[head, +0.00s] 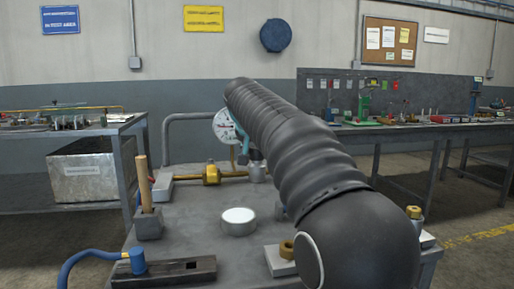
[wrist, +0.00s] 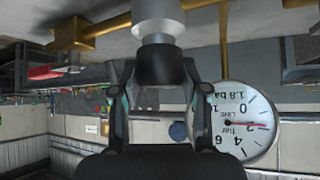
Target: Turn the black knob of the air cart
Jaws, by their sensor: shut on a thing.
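The black knob (wrist: 160,64) sits under a pale grey cylinder in the wrist view, which appears upside down. My gripper (wrist: 159,72) has one finger on each side of the knob and is shut on it. In the head view the knob and most of my gripper are hidden behind my dark arm. The air cart (head: 190,225) has a grey top with a brass pipe (head: 210,174). Its round white gauge (wrist: 243,124) has a red needle near the 2 mark and shows partly in the head view (head: 226,127).
On the cart top are a white round lid (head: 238,221), a block with a wooden handle (head: 147,190), a dark bar (head: 165,271) and a blue hose (head: 90,257). Workbenches (head: 55,205) stand at left and right. Open floor shows at the right (head: 470,260).

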